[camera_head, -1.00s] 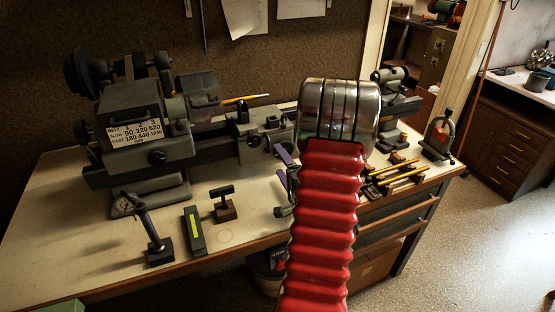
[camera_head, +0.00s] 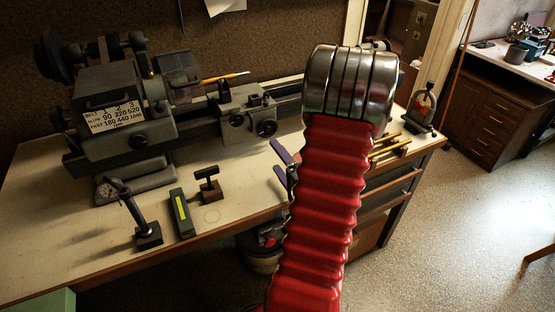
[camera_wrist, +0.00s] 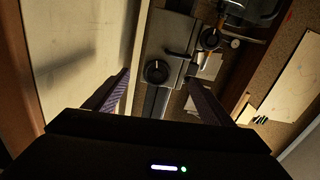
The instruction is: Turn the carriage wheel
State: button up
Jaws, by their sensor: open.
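The lathe's carriage (camera_head: 248,109) is a grey block on the bed, left of my red arm in the head view. The carriage wheel (camera_head: 266,128) is a dark round wheel at its lower right. In the wrist view, the wheel (camera_wrist: 156,72) appears between my fingertips, beyond them. A smaller dark knob (camera_head: 237,121) sits left of it in the head view. My gripper (camera_wrist: 158,76) is open, its purple fingers apart and empty. In the head view, my gripper (camera_head: 279,160) shows below the wheel, partly hidden by my arm. I see no contact with the wheel.
The lathe headstock (camera_head: 118,115) stands at left. A dial gauge stand (camera_head: 138,215), a green-and-black box (camera_head: 183,212) and a small T-handled tool (camera_head: 208,186) stand on the bench (camera_head: 60,230). Yellow rods (camera_head: 385,150) lie right of my arm.

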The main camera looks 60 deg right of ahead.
jog(key=shift+w, duration=0.35)
jog(key=shift+c, duration=1.1)
jog(key=w+a+r+n+g+y, duration=0.25)
jog(key=w+a+n, duration=0.25)
jog(key=w+n, duration=0.25)
jog(key=w+a+r+n+g+y, duration=0.1)
jog(key=w+a+r+n+g, duration=0.3)
jog(key=a, duration=0.7)
jog(key=s+a+r+n+g+y, duration=0.1)
jog(key=s+a+n, duration=0.5)
jog(key=a, duration=0.7)
jog(key=s+a+r+n+g+y, duration=0.2)
jog(key=s+a+r+n+y, duration=0.2)
jog(key=s+a, duration=0.4)
jog(key=a+r+n, duration=0.1)
jog(key=a, duration=0.4)
jog(key=shift+a+n+y, duration=0.25)
jog(key=shift+n+y, duration=0.1)
jog(key=shift+r, duration=0.1)
